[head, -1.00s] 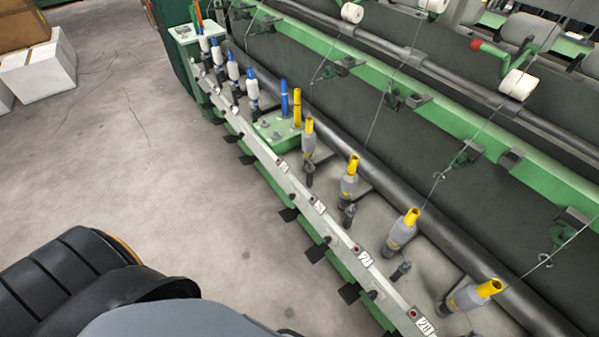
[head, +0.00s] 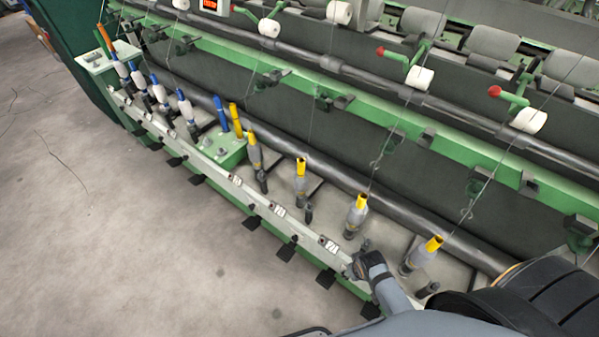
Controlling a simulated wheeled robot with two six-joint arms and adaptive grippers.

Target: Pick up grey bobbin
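Several grey bobbins with yellow tube tops stand in a row along the machine's front rail. The nearest grey bobbin (head: 420,254) tilts slightly at the lower right. Others (head: 356,217), (head: 300,182) and (head: 255,154) stand farther up the row. A dark gripper (head: 356,266), which seems to be my right one, is at the rail, left of the nearest bobbin and below the second. It appears apart from both. Its fingers are small and dark, so whether it is open is unclear. My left gripper is not in view.
White bobbins with blue tops (head: 187,108) stand at the far left of the row. A green block (head: 229,154) holds a blue tube and a yellow tube. A long dark roller (head: 330,172) runs behind the bobbins. Thin threads hang above. The floor (head: 130,250) at left is clear.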

